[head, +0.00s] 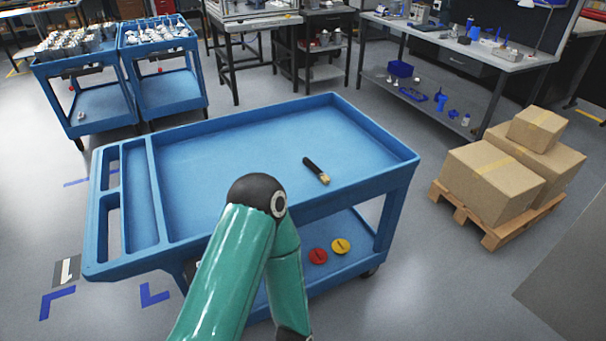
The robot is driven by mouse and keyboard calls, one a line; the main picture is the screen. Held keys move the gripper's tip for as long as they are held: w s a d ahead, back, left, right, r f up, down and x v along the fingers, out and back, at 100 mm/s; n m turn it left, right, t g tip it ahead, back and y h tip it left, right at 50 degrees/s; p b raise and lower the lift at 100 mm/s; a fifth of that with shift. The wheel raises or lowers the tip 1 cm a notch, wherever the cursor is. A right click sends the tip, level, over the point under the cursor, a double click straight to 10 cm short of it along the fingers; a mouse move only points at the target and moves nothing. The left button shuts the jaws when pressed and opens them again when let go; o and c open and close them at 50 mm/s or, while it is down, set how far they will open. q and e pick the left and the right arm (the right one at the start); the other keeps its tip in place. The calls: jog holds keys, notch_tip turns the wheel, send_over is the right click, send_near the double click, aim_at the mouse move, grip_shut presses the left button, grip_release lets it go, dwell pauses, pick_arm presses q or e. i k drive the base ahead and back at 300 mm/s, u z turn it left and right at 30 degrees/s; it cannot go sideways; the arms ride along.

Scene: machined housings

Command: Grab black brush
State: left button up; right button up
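A small brush (317,170) with a black handle and a pale tan tip lies on the top tray of the blue cart (230,160), right of its middle. Its tip points toward the lower right. One of my green arms rises from the bottom edge, bends at a dark elbow left of the brush and runs back down out of the frame. Neither of my grippers shows, so I cannot see what they hold.
The top tray is otherwise clear. A red disc (318,256) and a yellow disc (341,246) lie on the cart's lower shelf. Cardboard boxes (492,180) sit on a pallet (500,232) to the right. Two loaded blue carts (83,104) stand back left; a workbench (485,58) stands back right.

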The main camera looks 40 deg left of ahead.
aim_at(323, 178)
jog(key=u, duration=0.45)
jog(key=i, duration=1)
